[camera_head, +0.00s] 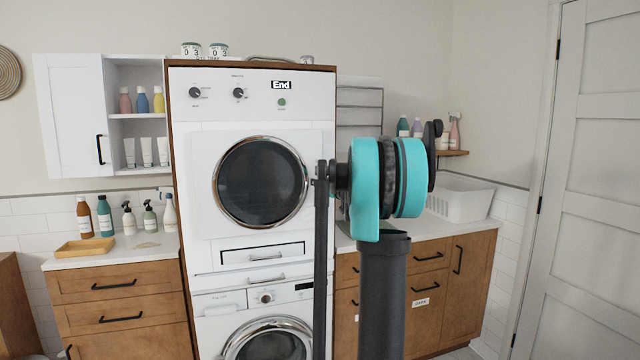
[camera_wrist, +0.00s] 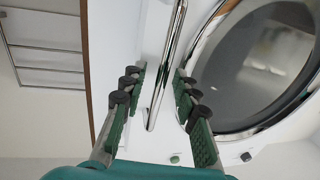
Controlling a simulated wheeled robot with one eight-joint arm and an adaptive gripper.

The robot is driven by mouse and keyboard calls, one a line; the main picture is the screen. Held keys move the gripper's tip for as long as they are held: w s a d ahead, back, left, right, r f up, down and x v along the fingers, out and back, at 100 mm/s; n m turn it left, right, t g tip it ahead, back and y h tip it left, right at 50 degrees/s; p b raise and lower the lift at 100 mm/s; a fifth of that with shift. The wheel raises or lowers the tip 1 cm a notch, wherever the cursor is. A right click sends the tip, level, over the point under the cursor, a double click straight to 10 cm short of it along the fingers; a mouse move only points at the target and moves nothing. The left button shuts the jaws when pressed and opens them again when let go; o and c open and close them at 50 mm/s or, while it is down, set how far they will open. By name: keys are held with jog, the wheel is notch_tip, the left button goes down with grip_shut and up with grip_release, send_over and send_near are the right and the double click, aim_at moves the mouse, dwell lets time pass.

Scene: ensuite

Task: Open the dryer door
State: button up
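The upper white machine, which I take as the dryer (camera_head: 312,150), has a round dark-glass door (camera_head: 262,182) with a chrome ring, and it looks shut. The door's glass and ring fill the right of the wrist view (camera_wrist: 270,60). A long chrome handle bar (camera_wrist: 171,50) runs beside the ring there. My gripper (camera_wrist: 159,82) is open, its green-padded fingers on either side of the bar in the picture. I see gaps between pads and bar, and cannot tell how deep the bar sits between them. In the head view my arm hides the gripper.
A second front-loading machine (camera_head: 268,345) stands below. Wooden cabinets (camera_head: 120,316) with a countertop flank the left, holding bottles and a tray (camera_head: 84,248). The right counter holds a white basket (camera_head: 462,198). A white room door (camera_head: 580,180) is far right.

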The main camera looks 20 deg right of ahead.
jog(key=shift+c, duration=0.5)
grip_shut()
jog(key=shift+s, duration=0.15)
